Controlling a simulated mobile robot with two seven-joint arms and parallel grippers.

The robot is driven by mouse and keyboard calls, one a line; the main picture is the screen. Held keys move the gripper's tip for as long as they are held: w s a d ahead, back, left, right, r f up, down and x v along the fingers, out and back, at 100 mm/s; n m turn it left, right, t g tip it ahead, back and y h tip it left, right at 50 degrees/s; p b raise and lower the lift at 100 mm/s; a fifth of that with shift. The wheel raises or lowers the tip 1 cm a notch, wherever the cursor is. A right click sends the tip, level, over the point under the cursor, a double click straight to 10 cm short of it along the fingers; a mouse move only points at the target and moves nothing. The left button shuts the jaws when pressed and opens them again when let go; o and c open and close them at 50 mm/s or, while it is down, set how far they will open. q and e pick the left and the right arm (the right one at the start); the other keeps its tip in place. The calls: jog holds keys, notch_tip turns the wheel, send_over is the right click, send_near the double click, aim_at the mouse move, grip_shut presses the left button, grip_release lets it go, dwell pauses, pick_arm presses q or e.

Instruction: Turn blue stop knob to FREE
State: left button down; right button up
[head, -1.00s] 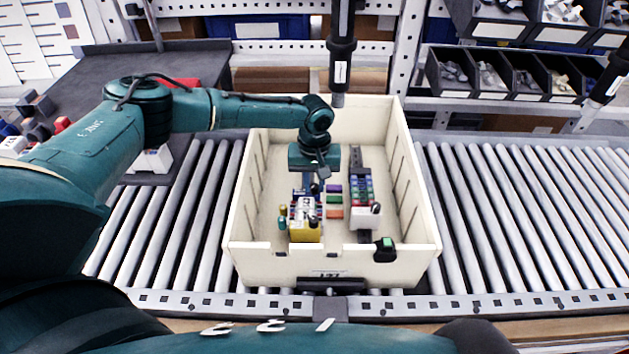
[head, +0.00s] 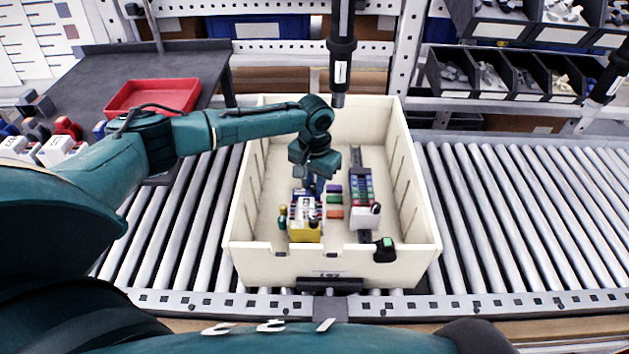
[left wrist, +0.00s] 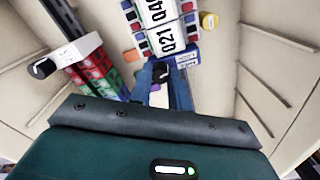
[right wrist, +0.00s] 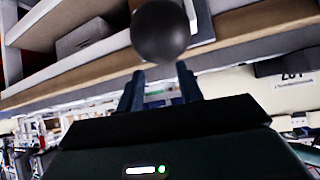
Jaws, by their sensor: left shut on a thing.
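My left gripper (head: 314,188) points down inside the cream bin (head: 334,264), behind a small module with a yellow front (head: 305,235). In the left wrist view its fingers (left wrist: 161,76) are closed around a small dark knob (left wrist: 160,69) with a light mark, on a blue part beside white labelled blocks (left wrist: 165,35). The knob's blue colour and any FREE marking are not readable. A second black knob (left wrist: 43,68) sits on a white end block, apart from the gripper. My right gripper (right wrist: 160,88) is open and empty.
A rail with green and red blocks (head: 361,185) stands right of the module. A green-topped black button (head: 385,248) is on the bin's front rim. A dark tool (head: 341,60) hangs over the bin's back. A dark ball (right wrist: 160,32) is near my right gripper.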

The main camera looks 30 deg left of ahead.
pick_arm(q)
jog(key=m, duration=0.5)
jog(key=shift+m, duration=0.3)
jog(key=m, duration=0.5)
jog(key=shift+m, duration=0.4)
jog(key=c, duration=1.3)
grip_release()
jog(key=shift+r, duration=0.1)
notch_tip(320, 180, up, 13)
jog(key=b, duration=0.1)
